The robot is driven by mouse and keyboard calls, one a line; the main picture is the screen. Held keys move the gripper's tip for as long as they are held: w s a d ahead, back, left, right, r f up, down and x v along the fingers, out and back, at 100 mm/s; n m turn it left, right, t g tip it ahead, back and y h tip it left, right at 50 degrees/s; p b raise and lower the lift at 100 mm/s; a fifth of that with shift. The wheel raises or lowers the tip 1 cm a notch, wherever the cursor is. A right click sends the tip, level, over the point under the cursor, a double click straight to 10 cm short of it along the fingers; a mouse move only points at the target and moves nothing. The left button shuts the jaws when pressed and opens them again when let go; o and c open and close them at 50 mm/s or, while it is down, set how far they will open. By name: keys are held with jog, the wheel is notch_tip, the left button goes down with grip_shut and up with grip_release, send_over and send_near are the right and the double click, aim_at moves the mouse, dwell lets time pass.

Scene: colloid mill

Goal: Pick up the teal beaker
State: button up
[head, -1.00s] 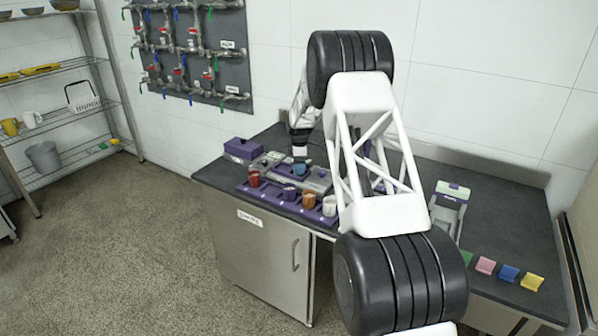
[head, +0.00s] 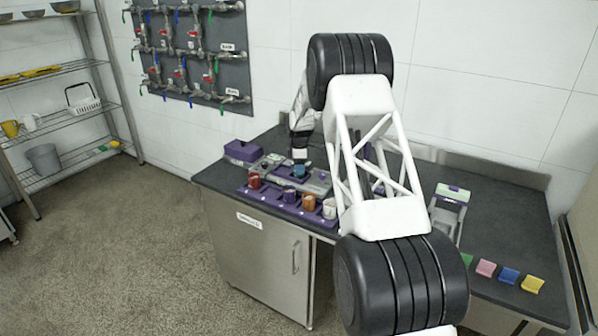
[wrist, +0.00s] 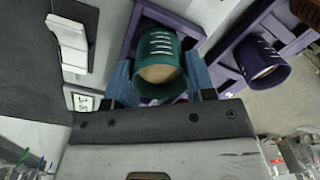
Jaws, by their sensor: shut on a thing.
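The teal beaker (wrist: 160,58), with white graduation marks and a pale inside or content, shows in the wrist view between the two blue fingers of my gripper (wrist: 161,80). The fingers touch it on both sides, and my gripper is shut on it. A purple frame or holder (wrist: 128,42) shows around and behind the beaker; I cannot tell if the beaker is clear of it. In the head view my gripper (head: 299,163) is small, over the back part of the purple tray (head: 262,196), and the beaker cannot be told apart clearly from the blue fingers.
Red (head: 254,181), purple (head: 290,195), orange (head: 309,202) and white (head: 329,208) beakers stand along the tray's front. A purple box (head: 241,151) is at the back left. Coloured pieces (head: 509,273) lie at the counter's right. My arm hides the counter's middle.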

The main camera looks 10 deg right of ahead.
jog(key=shift+r, duration=0.1)
notch_tip(320, 180, up, 10)
dwell(0.6)
jog(key=shift+s, duration=0.1)
dwell(0.5)
